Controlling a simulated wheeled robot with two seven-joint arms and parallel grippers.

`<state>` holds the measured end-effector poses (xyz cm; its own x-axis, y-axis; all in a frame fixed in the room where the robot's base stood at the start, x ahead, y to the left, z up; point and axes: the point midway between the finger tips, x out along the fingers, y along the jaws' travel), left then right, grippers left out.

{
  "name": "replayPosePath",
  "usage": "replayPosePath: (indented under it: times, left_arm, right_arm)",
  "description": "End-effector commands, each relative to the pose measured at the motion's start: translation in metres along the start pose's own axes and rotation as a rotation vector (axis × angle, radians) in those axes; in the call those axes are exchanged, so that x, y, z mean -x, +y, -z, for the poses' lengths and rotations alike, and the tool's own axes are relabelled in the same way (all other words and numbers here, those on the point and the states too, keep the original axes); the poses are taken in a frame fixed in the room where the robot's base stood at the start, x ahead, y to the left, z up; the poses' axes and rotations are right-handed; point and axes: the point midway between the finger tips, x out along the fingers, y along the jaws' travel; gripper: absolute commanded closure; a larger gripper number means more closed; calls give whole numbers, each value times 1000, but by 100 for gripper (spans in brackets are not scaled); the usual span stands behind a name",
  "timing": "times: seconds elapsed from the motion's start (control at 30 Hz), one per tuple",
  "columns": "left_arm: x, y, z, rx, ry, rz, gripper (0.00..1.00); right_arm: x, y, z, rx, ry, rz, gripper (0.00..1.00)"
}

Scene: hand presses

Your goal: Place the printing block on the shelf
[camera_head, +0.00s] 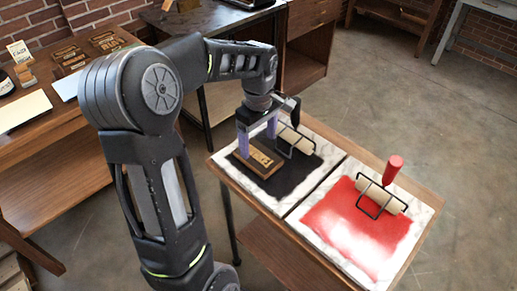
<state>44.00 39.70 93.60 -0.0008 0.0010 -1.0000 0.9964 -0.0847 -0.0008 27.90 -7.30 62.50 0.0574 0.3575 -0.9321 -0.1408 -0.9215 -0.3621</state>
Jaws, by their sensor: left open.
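The printing block (258,160) is a brown wooden block with pale raised lettering on top. It lies flat on the black ink patch of the left marble slab, on a small wooden table. My left gripper (256,143) points down at the block, its two purple-tipped fingers spread apart around it. I cannot tell whether the fingers touch it. A wooden shelf unit (62,120) stands at the left, with several similar blocks (68,57) on its top. My right gripper is not in view.
An ink roller (299,142) rests on the black slab, just right of my gripper. A red-handled roller (381,196) lies on the red-inked slab (345,228). White paper sheets (22,110) lie on the left unit's top. Open floor lies to the right.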

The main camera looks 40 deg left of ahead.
Motion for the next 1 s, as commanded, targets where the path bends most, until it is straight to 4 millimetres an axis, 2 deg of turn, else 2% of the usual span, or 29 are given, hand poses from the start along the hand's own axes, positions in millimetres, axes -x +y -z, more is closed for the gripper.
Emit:
replayPosePath:
  times: [0.03, 0.2, 0.4, 1.0]
  left_arm:
    - [12, 1, 0, 0, 2, -5, 19]
    - [47, 1, 0, -1, 0, -5, 19]
    - [72, 0, 0, -1, 0, -2, 19]
    - [75, 0, 0, -1, -1, 0, 19]
  right_arm:
    - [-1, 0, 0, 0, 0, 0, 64]
    - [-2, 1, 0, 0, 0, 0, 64]
    - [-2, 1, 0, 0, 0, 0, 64]
    - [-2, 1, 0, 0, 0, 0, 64]
